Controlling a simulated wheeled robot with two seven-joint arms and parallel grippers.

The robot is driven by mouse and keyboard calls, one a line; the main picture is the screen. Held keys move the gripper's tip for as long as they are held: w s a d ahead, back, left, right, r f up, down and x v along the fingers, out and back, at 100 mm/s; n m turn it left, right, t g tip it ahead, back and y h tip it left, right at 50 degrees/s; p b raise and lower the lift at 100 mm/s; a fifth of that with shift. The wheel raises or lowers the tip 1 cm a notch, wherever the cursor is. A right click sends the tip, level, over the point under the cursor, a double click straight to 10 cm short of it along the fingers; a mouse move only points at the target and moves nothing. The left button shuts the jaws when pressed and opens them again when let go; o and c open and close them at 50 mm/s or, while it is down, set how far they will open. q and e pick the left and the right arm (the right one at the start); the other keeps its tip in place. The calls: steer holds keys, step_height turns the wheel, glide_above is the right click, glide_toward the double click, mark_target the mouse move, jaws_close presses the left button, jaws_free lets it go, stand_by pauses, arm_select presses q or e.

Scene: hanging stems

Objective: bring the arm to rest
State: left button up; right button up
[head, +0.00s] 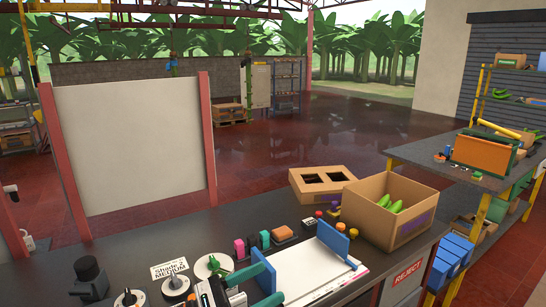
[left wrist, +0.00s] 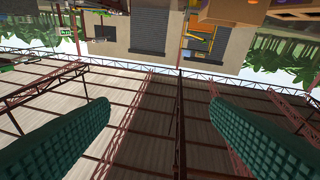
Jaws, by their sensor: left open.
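My left gripper (head: 268,283) is low in the head view, over the near part of the dark bench. Its teal fingers show beside a white board with a blue upright plate. In the left wrist view its two teal ribbed fingers (left wrist: 160,125) stand wide apart with nothing between them. That view is upside down, with the roof filling its lower part. My right gripper is in neither view.
The dark bench (head: 130,258) holds a white board (head: 318,270), several small coloured items and knobs, and an open cardboard box (head: 372,222) with green bananas. A flat carton (head: 312,190) lies behind. A side table (head: 425,158) stands right.

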arm_select(q)
steer(key=w+a+f+n+t+y, duration=0.15)
steer(key=a+n+t+y, duration=0.45)
steer(key=n, duration=0.7)
steer(key=w+a+f+n+t+y, duration=0.1)
steer(key=a+f+n+t+y, duration=0.45)
steer(key=n, duration=0.75)
steer(key=s+a+f+n+g+y, duration=0.6)
steer(key=s+f+n+g+y, duration=0.2)
steer(key=f+n, duration=0.4)
steer(key=s+f+n+g, duration=0.4)
steer(key=s, duration=0.4)
steer(key=s+f+n+g, duration=0.4)
steer(key=s+g, duration=0.1)
steer(key=s, duration=0.4)
step_height(320, 180, down, 28)
steer(key=s+g, duration=0.1)
steer(key=s, duration=0.2)
steer(key=s+a+f+g, duration=0.1)
steer(key=s+a+f, duration=0.2)
steer(key=s+f, duration=1.1)
steer(key=shift+s+a+m+h, duration=0.2)
steer(key=shift+s+m+h, duration=0.15)
steer(key=shift+s, duration=0.1)
